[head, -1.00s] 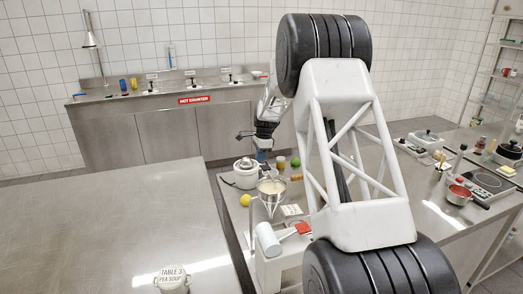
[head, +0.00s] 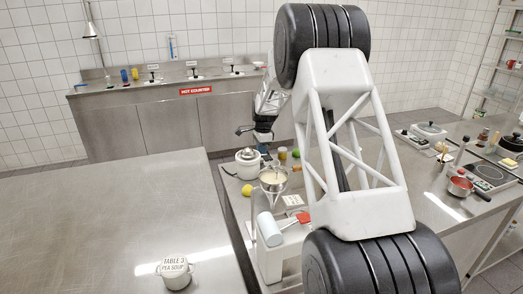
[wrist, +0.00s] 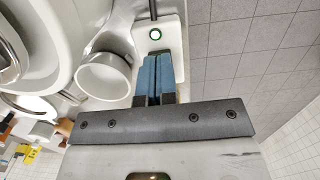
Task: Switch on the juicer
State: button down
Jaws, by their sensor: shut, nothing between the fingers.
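The juicer is a white rounded appliance (head: 248,163) on the counter left of my arm in the head view. In the wrist view its white body (wrist: 50,30) fills the upper left. In the head view my gripper (head: 263,148) is at the juicer's right side.
A sieve or funnel (head: 273,179) stands in front of the juicer, with a yellow fruit (head: 247,190) to its left. Jars (head: 283,153) stand to the right.

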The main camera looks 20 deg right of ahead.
jog(key=shift+d, duration=0.2)
jog(key=shift+d+r, duration=0.25)
jog(key=shift+d, duration=0.35)
jog(key=shift+r, duration=0.1)
notch_tip(320, 180, up, 14)
jog(key=d, duration=0.2)
dwell(0.8)
jog(key=shift+f, duration=0.2)
jog(key=shift+a+y, duration=0.4)
jog(key=shift+a, duration=0.3)
